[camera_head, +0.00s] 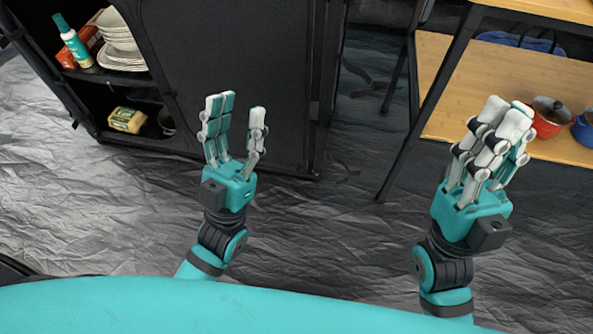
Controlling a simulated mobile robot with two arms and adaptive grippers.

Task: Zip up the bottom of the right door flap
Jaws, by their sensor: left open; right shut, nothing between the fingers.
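A black fabric cupboard stands at the upper left, and its right door flap (235,60) hangs as a dark panel over the right part of the front. A curved seam runs down the panel's left edge beside the open shelves. I cannot make out a zip pull, and part of the lower flap is hidden behind my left gripper. My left gripper (238,115) is open and empty, with its fingers pointing up in front of the lower flap; I cannot tell if it touches. My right gripper (500,125) is shut and empty, well right of the cupboard, in front of a wooden-shelved table.
The open shelves hold white plates (118,45), a teal-and-white bottle (72,42) and a yellow package (127,119). The table's lower shelf (465,110) holds a red pot (548,118) and a blue pot (584,127). Crumpled grey floor (330,225) lies clear between.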

